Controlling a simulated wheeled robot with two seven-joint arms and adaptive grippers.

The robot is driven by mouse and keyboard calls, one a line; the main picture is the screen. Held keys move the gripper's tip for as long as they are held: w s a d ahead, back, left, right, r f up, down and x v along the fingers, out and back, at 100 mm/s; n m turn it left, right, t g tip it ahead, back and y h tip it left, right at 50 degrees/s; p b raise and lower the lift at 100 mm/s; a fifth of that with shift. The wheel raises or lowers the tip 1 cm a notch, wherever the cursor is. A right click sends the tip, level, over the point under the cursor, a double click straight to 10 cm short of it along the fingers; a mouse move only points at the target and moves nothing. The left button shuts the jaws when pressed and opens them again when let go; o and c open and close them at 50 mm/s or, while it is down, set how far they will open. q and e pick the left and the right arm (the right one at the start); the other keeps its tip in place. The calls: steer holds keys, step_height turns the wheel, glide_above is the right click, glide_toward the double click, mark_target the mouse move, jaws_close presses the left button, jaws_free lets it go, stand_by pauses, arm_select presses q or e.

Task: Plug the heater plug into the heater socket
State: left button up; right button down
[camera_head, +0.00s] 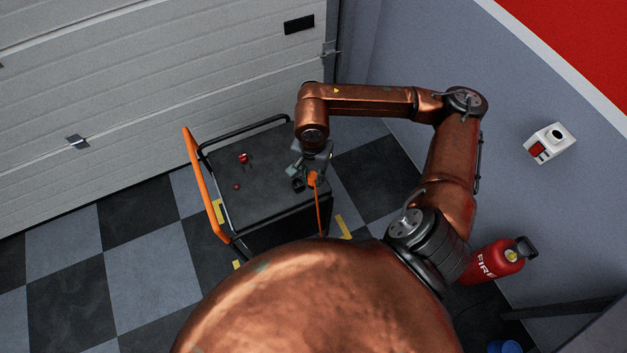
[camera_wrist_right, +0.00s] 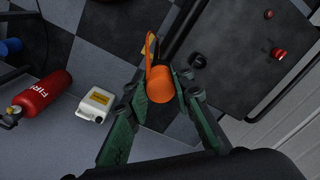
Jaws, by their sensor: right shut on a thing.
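My right gripper (camera_head: 308,166) is above the right edge of the black cart top. In the right wrist view its green fingers (camera_wrist_right: 162,92) are closed on an orange plug (camera_wrist_right: 160,85), with an orange cord trailing from it. The plug also shows in the head view (camera_head: 313,179), with the cord hanging down. A white wall box (camera_head: 549,143) with a round dark socket and a red switch is on the grey wall at right, well away from the plug. I take it as the heater socket. It is not clear in the wrist view. My left gripper is not in view.
The black cart (camera_head: 262,185) has an orange handle (camera_head: 204,185) and small red knobs. A red fire extinguisher (camera_head: 497,262) stands by the right wall. The wrist view shows a white labelled container (camera_wrist_right: 97,103) beside the extinguisher. Checkered floor lies open at left.

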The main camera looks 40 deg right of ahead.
mark_target(314, 175)
step_height(314, 175, up, 18)
steer(key=p, duration=0.7)
steer(key=shift+p, duration=0.3)
steer(key=shift+f, duration=0.1)
steer(key=s+d+p, duration=0.5)
steer(key=s+d, duration=0.2)
steer(key=d, duration=0.5)
stand_by(0.6)
steer(key=shift+w+d, duration=0.1)
